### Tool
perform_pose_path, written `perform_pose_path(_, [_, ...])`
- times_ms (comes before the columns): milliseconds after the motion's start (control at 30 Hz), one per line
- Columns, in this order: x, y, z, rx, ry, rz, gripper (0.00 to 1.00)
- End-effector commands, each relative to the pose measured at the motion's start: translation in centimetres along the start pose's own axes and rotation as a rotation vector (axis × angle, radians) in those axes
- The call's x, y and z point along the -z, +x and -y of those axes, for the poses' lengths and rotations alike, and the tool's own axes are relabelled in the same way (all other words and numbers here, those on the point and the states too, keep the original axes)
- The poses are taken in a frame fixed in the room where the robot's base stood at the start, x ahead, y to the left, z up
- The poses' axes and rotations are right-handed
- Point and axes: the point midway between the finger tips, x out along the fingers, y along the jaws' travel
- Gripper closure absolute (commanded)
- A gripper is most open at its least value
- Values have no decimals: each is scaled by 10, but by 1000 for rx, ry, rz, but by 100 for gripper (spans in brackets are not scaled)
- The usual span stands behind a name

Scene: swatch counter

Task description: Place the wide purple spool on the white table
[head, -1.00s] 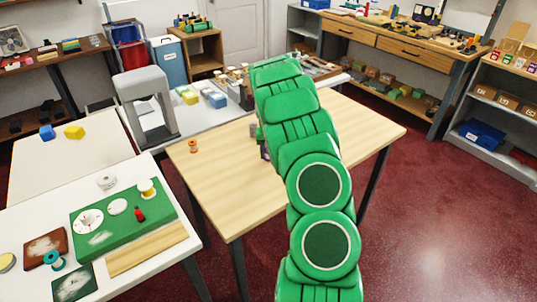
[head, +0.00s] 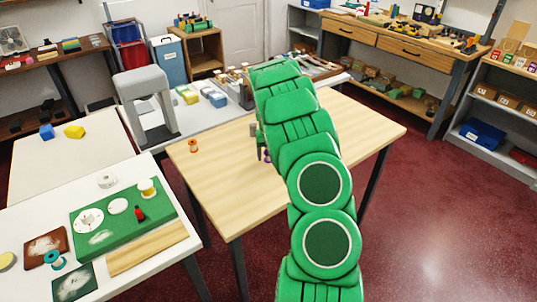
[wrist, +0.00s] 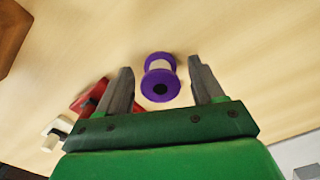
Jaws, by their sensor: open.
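The wide purple spool (wrist: 160,84) is on the wooden table (wrist: 235,25), with two purple flanges, a pale middle and a dark hole facing the wrist camera. My gripper (wrist: 160,67) is open, with one finger on each side of the spool and gaps showing on both sides. In the head view only a bit of purple (head: 262,154) shows beside my green arm, which hides most of the gripper. A white table (head: 25,222) stands at the front left of the head view; another pale-topped table (head: 75,160) stands behind it.
A red object (wrist: 90,98) and a white piece (wrist: 57,128) lie close to the left finger. The front white table holds a green mat (head: 125,233), a wood strip (head: 147,250) and small items.

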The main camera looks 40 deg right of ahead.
Motion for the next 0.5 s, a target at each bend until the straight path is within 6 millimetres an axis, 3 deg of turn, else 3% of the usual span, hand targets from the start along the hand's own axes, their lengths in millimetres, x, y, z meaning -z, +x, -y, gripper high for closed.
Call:
perform_pose_path(267, [0, -21, 1, 1, 0, -2, 33])
perform_pose_path(500, [0, -61, 1, 0, -1, -3, 33])
